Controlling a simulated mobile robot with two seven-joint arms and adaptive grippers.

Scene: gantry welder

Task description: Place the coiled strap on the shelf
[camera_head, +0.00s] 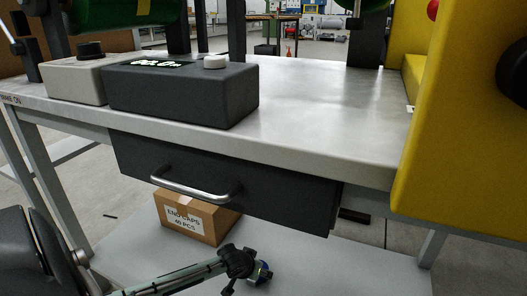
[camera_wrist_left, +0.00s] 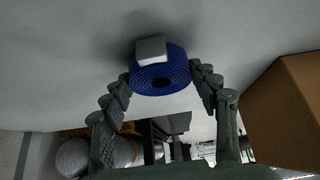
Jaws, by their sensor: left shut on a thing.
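The coiled strap is a small blue roll with a grey block on its edge. In the left wrist view the coiled strap (camera_wrist_left: 160,72) sits between the two fingertips. In the head view only a small part of the coiled strap (camera_head: 264,270) shows past the fingers. My left gripper (camera_head: 250,267) is shut on it, low over the grey lower shelf (camera_head: 345,262) under the workbench. A shadow lies close around the strap in the wrist view; I cannot tell whether it touches the shelf. My right gripper is not in view.
A cardboard box labelled "END CAPS" (camera_head: 193,218) stands on the shelf behind my gripper. A dark drawer with a metal handle (camera_head: 196,194) hangs above. The workbench (camera_head: 310,110) carries two control boxes and a yellow machine part. The shelf right of my gripper looks clear.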

